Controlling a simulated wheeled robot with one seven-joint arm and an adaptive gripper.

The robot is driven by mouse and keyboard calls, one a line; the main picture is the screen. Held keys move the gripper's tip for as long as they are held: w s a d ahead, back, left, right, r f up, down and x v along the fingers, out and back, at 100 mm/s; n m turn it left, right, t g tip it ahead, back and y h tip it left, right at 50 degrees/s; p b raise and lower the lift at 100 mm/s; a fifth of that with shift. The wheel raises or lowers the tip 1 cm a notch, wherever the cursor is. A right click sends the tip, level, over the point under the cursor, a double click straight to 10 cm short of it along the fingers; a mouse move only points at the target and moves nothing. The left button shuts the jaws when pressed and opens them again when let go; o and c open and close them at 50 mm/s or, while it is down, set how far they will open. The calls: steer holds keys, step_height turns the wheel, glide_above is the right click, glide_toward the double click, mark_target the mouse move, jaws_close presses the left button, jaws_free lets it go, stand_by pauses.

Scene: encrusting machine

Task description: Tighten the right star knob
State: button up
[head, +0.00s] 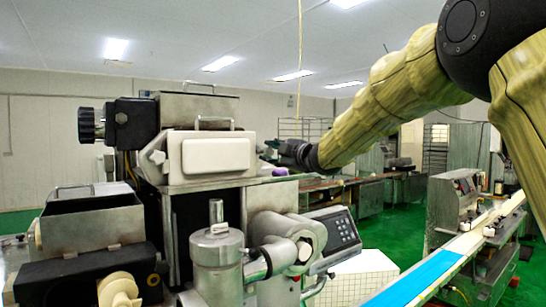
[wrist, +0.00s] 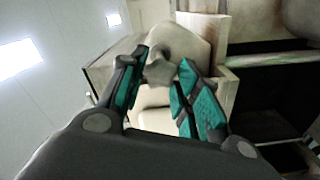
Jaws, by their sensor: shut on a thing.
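The grey metal star knob (wrist: 158,70) shows in the wrist view, between the teal-padded fingertips of my gripper (wrist: 163,64). The fingers are closed around its lobes. In the head view my gripper (head: 272,152) reaches in from the right to the right side of the machine's upper housing, beside the cream cover (head: 215,155). The right knob cannot be made out clearly there, with the dark fingers over it. Another star knob (head: 152,158) stands at the cover's left side, clear of the gripper.
The encrusting machine's steel hopper (head: 198,108) rises behind the cover. A control panel (head: 340,230) and a steel cylinder (head: 216,255) stand below. A blue-belted conveyor (head: 415,280) runs at the right.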

stand_by(0.3)
steer(key=o, duration=1)
steer(key=shift+s+d, duration=0.1)
steer(key=v, duration=1.1)
steer(key=shift+s+d, duration=0.25)
steer(key=shift+s, duration=0.05)
